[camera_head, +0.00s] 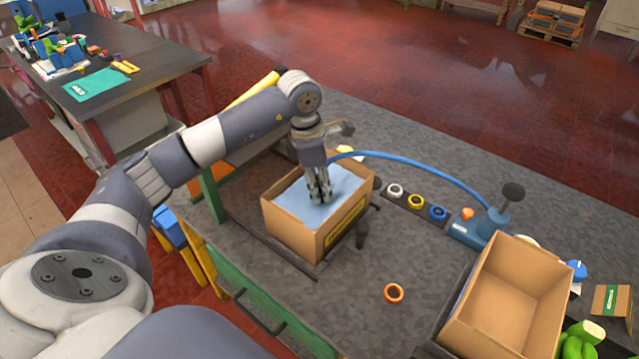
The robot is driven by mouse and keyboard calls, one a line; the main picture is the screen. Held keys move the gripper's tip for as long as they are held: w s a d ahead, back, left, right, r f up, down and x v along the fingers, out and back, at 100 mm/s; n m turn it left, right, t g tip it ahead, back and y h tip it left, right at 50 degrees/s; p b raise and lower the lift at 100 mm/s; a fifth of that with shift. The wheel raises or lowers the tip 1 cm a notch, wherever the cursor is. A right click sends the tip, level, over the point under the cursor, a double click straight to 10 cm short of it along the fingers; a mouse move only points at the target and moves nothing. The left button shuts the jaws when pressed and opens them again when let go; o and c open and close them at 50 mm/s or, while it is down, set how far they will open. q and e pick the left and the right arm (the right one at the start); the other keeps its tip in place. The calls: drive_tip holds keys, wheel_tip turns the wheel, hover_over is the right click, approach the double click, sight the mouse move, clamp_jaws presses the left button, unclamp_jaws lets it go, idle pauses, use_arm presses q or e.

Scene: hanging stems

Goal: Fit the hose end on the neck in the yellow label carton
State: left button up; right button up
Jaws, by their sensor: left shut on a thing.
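The carton with the yellow label (290,238) stands open on the grey bench, its label (345,223) on the front right side. A light blue surface (290,200) fills its inside. My left gripper (319,198) points down into this carton and is shut, with the hose end at its fingers. The blue hose (420,164) arcs from the gripper to a blue pump-like device (485,226) with a dark knob. The fingers hide the hose end and any neck, so I cannot tell whether they touch. My right gripper is not in view.
An empty open carton (478,323) stands at the front right. White, yellow and blue rings (415,201) sit in a row on a dark strip. An orange ring (394,293) lies on the bench (340,310), with bare room around it. Another table (150,80) is at the back left.

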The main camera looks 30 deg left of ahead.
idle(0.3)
use_arm(q)
drive_tip(key=o, duration=1.2)
drive_tip(key=o, duration=0.4)
drive_tip(key=shift+o, duration=0.2)
drive_tip(key=shift+r, duration=0.1)
drive_tip(key=shift+r+p, duration=0.8)
drive_tip(key=shift+r, duration=0.6)
